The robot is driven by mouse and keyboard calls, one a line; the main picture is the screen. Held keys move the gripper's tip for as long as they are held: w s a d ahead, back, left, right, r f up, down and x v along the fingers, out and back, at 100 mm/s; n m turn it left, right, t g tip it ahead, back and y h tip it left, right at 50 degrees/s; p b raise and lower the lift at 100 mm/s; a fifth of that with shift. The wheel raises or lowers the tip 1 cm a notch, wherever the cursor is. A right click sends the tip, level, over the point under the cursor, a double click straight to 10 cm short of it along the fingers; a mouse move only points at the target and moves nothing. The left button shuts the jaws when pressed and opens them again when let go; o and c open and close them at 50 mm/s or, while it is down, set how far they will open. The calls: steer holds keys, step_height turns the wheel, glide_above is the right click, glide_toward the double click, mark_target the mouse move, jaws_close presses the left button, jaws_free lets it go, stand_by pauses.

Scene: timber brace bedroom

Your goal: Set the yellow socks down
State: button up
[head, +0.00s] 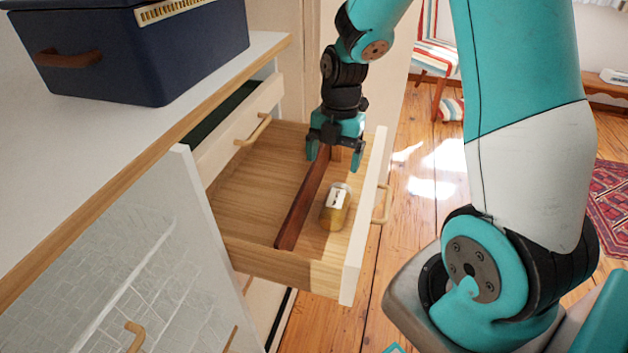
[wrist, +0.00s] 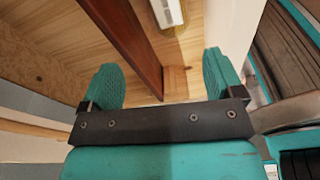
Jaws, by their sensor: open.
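The yellow socks (head: 336,215), a rolled bundle with a white label band, lie in the open drawer (head: 240,258), to the right of its dark wooden divider (head: 302,205). My gripper (head: 334,156) is open and empty over the far end of the drawer, apart from the socks. In the wrist view my gripper (wrist: 162,82) has its fingers spread on either side of the divider's end. The white label of the socks (wrist: 167,12) shows at the top edge there; most of the bundle is out of frame.
The drawer front (head: 360,230) stands out over the wooden floor (head: 405,200). Another, slightly open drawer (head: 238,135) is beside it, higher up. A dark blue box (head: 150,60) sits on the white cabinet top (head: 60,165). The left compartment of the open drawer looks empty.

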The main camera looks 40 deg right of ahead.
steer(key=s+a+r+m+y, duration=0.1)
steer(key=s+a+r+m, duration=0.5)
steer(key=a+r+m, duration=0.45)
steer(key=s+a+r+m+y, duration=0.1)
steer(key=s+a+r+m, duration=0.2)
steer(key=s+a+m, duration=0.3)
steer(key=s+a, duration=0.3)
steer(key=s, duration=0.2)
steer(key=shift+a+r+m+t+y, duration=0.3)
steer(key=shift+r+m+t, duration=0.05)
steer(key=shift+r+t, duration=0.05)
